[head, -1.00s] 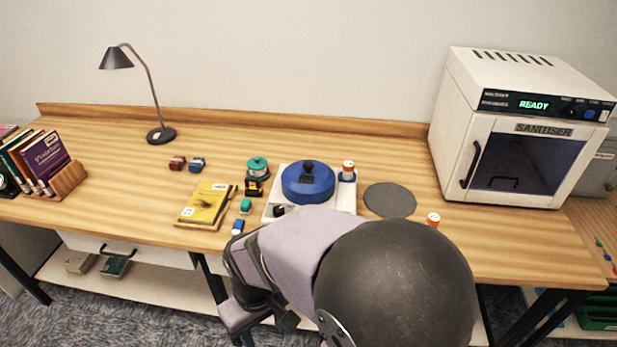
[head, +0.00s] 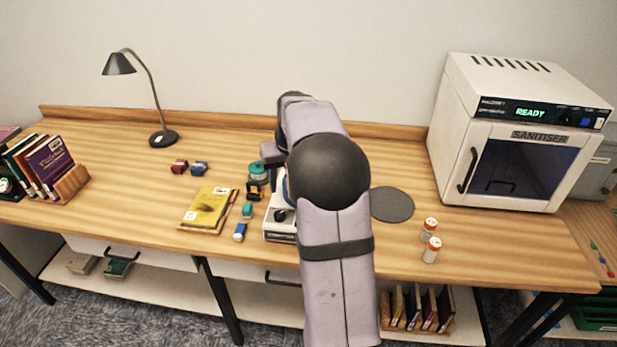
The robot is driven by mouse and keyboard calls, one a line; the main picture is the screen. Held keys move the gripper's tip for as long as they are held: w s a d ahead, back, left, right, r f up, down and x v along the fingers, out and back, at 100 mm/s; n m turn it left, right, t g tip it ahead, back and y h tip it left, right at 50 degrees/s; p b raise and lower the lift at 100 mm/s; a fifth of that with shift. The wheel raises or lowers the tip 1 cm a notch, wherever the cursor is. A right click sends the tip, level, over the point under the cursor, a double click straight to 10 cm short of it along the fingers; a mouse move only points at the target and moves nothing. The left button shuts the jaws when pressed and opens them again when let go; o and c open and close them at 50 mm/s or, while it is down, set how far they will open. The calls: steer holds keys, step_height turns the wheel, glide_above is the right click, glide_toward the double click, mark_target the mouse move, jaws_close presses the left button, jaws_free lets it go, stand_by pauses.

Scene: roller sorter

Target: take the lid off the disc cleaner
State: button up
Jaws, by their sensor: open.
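The disc cleaner (head: 277,222) stands on the desk in the head view, mostly hidden behind my arm. Only the left part of its white base and a thin sliver of its blue lid (head: 281,186) show. The lid's black knob is hidden. My arm reaches up over the cleaner.
Left of the cleaner are a teal-topped jar (head: 258,172), small teal (head: 247,211) and blue (head: 239,232) items and a yellow book (head: 209,207). Right are a grey round mat (head: 392,204), two orange-capped bottles (head: 429,228) and the sanitiser (head: 515,150).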

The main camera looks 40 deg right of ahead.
steer(key=w+d+r+m, duration=0.1)
steer(key=w+d+r, duration=0.15)
steer(key=d, duration=0.75)
steer(key=shift+t+h, duration=0.5)
steer(key=shift+p+x, duration=2.3)
steer(key=shift+x, duration=1.1)
jaws_close()
